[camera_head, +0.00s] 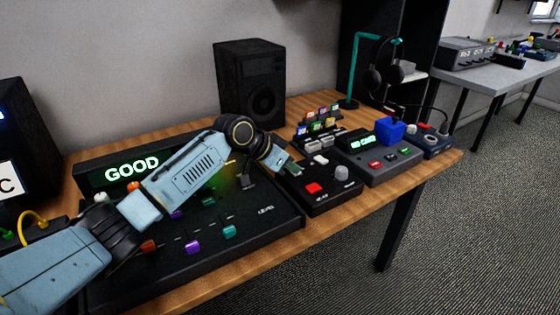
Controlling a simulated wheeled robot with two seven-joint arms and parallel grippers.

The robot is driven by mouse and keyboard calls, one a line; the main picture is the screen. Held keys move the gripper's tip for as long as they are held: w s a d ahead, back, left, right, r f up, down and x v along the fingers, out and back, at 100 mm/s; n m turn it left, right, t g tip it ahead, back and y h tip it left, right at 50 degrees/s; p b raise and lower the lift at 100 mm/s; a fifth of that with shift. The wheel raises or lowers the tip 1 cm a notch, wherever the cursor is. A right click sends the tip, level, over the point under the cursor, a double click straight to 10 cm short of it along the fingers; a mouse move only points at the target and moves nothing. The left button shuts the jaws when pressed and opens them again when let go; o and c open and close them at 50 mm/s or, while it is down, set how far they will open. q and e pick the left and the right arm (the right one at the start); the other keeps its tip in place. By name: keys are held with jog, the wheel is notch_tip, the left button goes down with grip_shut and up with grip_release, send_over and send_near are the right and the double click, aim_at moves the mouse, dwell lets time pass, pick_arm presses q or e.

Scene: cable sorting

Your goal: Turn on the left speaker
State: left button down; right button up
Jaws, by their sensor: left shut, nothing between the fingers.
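A black speaker (250,85) stands upright at the back of the wooden desk, with no lit light that I can make out on it. At the left edge a dark box (22,135), cut off by the frame, shows a blue light and a white label with a "C"; I cannot tell whether it is a speaker. My left arm reaches across the black mixer console (258,222). My left gripper (291,169) is shut and empty, near the console's right end and the small control box; I cannot tell whether it touches either. My right gripper is not in view.
A lit "GOOD" display (130,170) stands behind the console. A control box (318,190) with a red button, a grey device (385,165) with a blue cube, and a headphone stand (353,70) fill the right side. Free desk shows along the front edge.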

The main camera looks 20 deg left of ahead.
pick_arm(q)
jog(key=shift+f, duration=0.1)
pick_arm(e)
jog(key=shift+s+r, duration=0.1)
pick_arm(q)
jog(key=shift+w, duration=0.1)
jog(key=shift+w+a+r, duration=0.25)
jog(key=shift+w+a, duration=0.25)
jog(key=shift+a, duration=0.05)
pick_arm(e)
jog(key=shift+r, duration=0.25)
